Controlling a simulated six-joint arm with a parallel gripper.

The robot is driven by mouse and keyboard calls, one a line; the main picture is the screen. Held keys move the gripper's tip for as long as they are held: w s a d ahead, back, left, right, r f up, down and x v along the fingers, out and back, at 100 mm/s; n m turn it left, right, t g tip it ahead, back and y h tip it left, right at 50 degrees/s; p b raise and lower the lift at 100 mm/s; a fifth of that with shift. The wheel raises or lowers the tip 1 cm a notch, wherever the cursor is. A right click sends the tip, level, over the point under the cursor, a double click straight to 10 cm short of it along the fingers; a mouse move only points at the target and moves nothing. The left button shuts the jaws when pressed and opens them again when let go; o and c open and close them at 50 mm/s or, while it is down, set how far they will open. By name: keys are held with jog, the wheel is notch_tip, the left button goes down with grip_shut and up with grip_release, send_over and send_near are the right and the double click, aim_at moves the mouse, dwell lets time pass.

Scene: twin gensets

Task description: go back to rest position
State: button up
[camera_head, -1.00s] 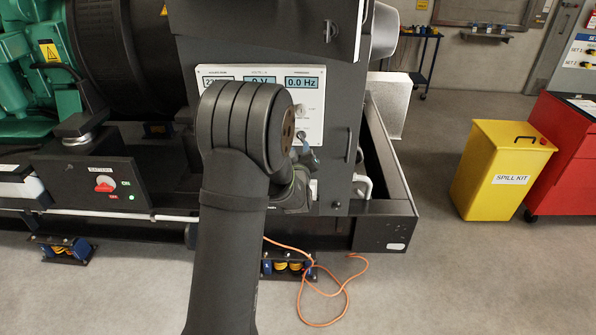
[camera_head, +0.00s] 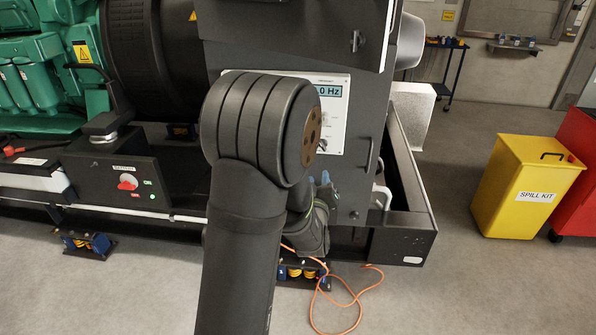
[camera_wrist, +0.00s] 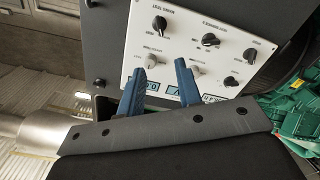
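My gripper shows in the wrist view (camera_wrist: 165,72) with two blue fingers spread apart and nothing between them. Beyond the fingers is the white control panel (camera_wrist: 200,50) with black knobs and displays, seen at a tilt. The fingers appear apart from the panel, though the exact distance cannot be told. In the head view my arm stands in front of the genset and covers much of the panel (camera_head: 335,118); one display reading ".0 Hz" shows. The gripper's blue fingertips (camera_head: 322,180) show just right of the arm, below the panel.
The green engine (camera_head: 50,60) and battery box (camera_head: 120,180) with a red switch are at left. A yellow spill kit bin (camera_head: 525,190) and red cabinet (camera_head: 580,180) stand at right. An orange cable (camera_head: 345,305) lies on the floor. Open floor lies between genset and bin.

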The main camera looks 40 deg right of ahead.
jog(key=x, duration=1.7)
jog(key=shift+w+d, duration=0.2)
jog(key=shift+s+a, duration=0.1)
jog(key=s+a+m, duration=0.2)
jog(key=s+a, duration=1)
jog(key=w+d+m, duration=0.6)
jog(key=w+d, duration=0.2)
jog(key=d, duration=0.1)
dwell(2.1)
jog(key=shift+w+d+f, duration=0.1)
